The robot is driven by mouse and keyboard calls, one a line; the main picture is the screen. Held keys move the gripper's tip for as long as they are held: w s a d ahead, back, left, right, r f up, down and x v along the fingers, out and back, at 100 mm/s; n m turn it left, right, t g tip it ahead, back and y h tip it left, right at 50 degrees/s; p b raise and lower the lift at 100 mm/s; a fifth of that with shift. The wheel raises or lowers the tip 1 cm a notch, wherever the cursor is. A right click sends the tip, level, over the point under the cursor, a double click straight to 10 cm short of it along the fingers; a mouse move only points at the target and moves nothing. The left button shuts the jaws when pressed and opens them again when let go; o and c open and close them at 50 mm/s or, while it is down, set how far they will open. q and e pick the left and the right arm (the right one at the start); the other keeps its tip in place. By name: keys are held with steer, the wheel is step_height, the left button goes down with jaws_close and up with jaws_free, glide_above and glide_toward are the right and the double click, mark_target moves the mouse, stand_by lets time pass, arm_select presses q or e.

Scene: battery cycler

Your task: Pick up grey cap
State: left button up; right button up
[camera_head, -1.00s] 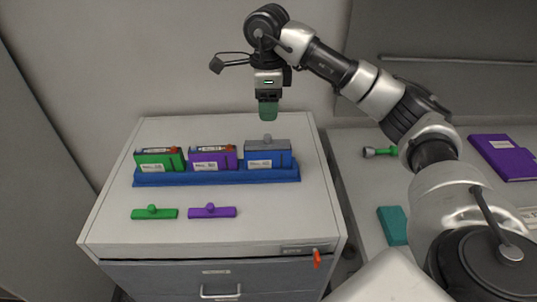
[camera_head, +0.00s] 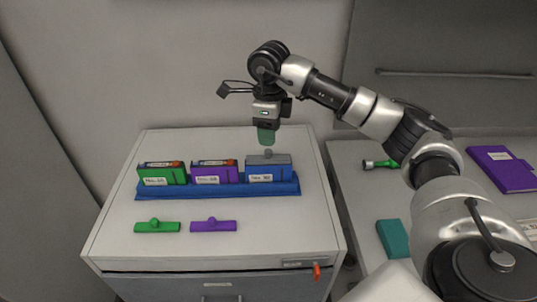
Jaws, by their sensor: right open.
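The grey cap (camera_head: 268,159) sits on top of the blue box (camera_head: 267,174), the rightmost of the three in the blue tray (camera_head: 220,191). A small round grey knob (camera_head: 268,152) stands up from it. My right gripper (camera_head: 266,139) points down just above the knob, with green fingers. It is open and appears empty; the small gap to the knob is hard to judge. My left gripper is not in view.
A green box (camera_head: 163,176) and a purple box (camera_head: 214,175), both uncapped, share the tray. A green cap (camera_head: 157,226) and a purple cap (camera_head: 213,225) lie in front on the cabinet top (camera_head: 270,236). A teal block (camera_head: 393,239) and a purple binder (camera_head: 502,169) lie on the right-hand surface.

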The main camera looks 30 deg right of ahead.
mark_target(267, 150)
steer(key=f+p, duration=0.1)
steer(key=f, duration=0.2)
steer(key=f+p, duration=0.1)
steer(key=shift+s+a+f+p, duration=0.15)
steer(key=shift+a+f+p, duration=0.2)
steer(key=shift+a+f, duration=0.05)
steer(key=shift+f, duration=0.35)
jaws_close()
steer(key=shift+r, duration=0.1)
